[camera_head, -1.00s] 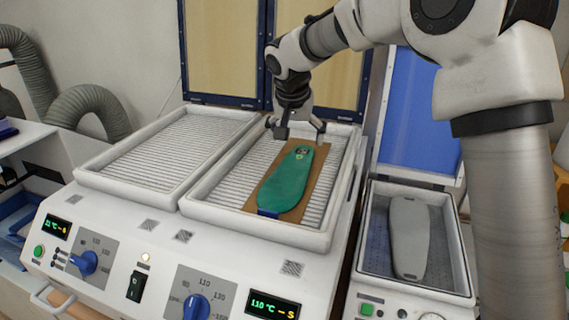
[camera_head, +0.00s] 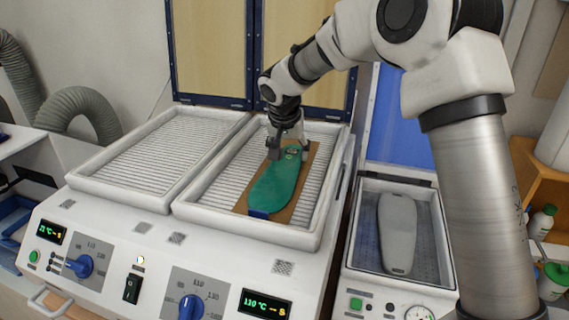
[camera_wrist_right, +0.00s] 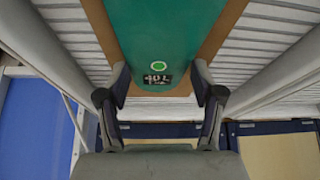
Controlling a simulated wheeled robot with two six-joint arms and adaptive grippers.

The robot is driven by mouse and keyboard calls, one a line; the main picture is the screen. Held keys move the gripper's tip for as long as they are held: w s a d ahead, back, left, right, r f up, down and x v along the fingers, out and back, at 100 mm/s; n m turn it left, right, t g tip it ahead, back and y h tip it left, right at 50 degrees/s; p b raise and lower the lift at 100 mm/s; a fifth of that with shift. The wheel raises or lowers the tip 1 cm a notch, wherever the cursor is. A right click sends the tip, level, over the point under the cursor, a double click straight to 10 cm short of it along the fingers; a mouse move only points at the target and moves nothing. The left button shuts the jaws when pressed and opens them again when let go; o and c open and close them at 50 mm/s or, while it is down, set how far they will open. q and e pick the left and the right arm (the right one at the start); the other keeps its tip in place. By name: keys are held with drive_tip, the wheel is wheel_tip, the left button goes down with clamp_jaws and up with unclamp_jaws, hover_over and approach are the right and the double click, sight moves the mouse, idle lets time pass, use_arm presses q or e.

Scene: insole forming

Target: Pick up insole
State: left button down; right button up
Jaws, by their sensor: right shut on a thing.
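The green insole (camera_head: 272,185) lies on a brown board (camera_head: 300,205) in the right ribbed heating tray (camera_head: 325,190). It has a blue piece (camera_head: 258,213) at its near end. My right gripper (camera_head: 288,152) is at the insole's far end. In the right wrist view the fingers (camera_wrist_right: 160,103) stand on either side of the insole (camera_wrist_right: 157,35), near the end marked "40 L" with a green dot. The right gripper is shut on the insole, though its fingertip contact is hard to make out. My left gripper is not in view.
An empty ribbed tray (camera_head: 150,155) is on the left. The raised lid (camera_head: 300,50) stands behind the trays. A grey foot form (camera_head: 397,232) lies in a separate tray (camera_head: 440,260) on the right. Control knobs (camera_head: 192,308) line the front panel.

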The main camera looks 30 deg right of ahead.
drive_tip(key=shift+f, duration=0.1)
